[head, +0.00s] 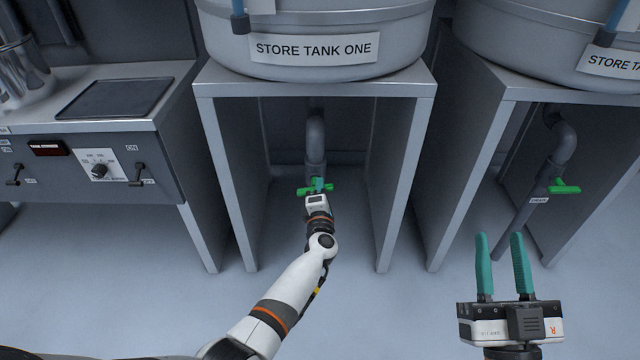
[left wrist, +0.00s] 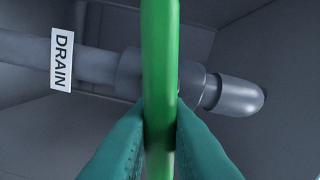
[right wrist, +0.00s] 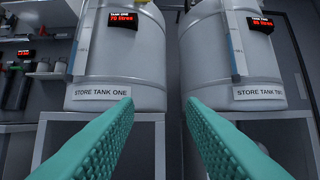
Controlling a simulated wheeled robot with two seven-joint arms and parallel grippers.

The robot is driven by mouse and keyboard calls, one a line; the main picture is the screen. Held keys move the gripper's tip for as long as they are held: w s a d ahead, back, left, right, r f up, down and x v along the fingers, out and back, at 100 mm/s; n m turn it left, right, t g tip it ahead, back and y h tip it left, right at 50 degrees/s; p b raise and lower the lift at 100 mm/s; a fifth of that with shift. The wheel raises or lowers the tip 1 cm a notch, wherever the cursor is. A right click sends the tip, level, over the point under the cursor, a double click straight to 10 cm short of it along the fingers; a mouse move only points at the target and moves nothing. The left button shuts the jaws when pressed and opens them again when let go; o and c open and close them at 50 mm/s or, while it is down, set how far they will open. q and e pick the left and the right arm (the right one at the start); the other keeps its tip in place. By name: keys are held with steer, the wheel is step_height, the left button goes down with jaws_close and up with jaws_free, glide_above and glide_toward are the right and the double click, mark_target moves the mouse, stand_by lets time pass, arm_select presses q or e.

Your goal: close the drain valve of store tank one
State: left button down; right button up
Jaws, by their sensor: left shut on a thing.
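Store tank one (head: 318,22) stands on a grey open-fronted stand, with its drain pipe (head: 315,135) coming down inside. The drain valve's green handle (head: 330,188) lies crosswise in the head view. In the left wrist view the green handle (left wrist: 160,70) runs up the picture, across the grey pipe with its DRAIN label (left wrist: 62,60). My left gripper (head: 317,187) reaches under the tank, its teal fingers shut on the handle; they also show in the left wrist view (left wrist: 160,135). My right gripper (head: 502,262) is open and empty, in front of the second stand.
The stand's side panels (head: 227,170) flank my left arm. Another tank's drain pipe with a green handle (head: 565,187) is at right. A control panel (head: 90,165) is at left. The right wrist view shows store tank one reading 70 litres (right wrist: 122,22).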

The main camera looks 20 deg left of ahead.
arm_select(q)
steer(key=shift+d+f+m+p, duration=0.15)
steer(key=shift+m+p, duration=0.2)
steer(key=shift+m, duration=0.75)
arm_select(e)
steer(key=shift+w+d+f+g+h, duration=0.1)
steer(key=shift+w+f+g+h, duration=0.2)
steer(key=shift+f+g, duration=0.5)
steer(key=shift+w+d+f+g+h, duration=0.1)
steer(key=shift+w+f+g+h, duration=0.15)
steer(key=shift+f+g, duration=0.5)
steer(key=shift+f+t, duration=0.15)
steer(key=shift+t, duration=0.1)
arm_select(q)
steer(key=c, duration=1.4)
jaws_free()
arm_select(e)
steer(key=shift+w, duration=0.1)
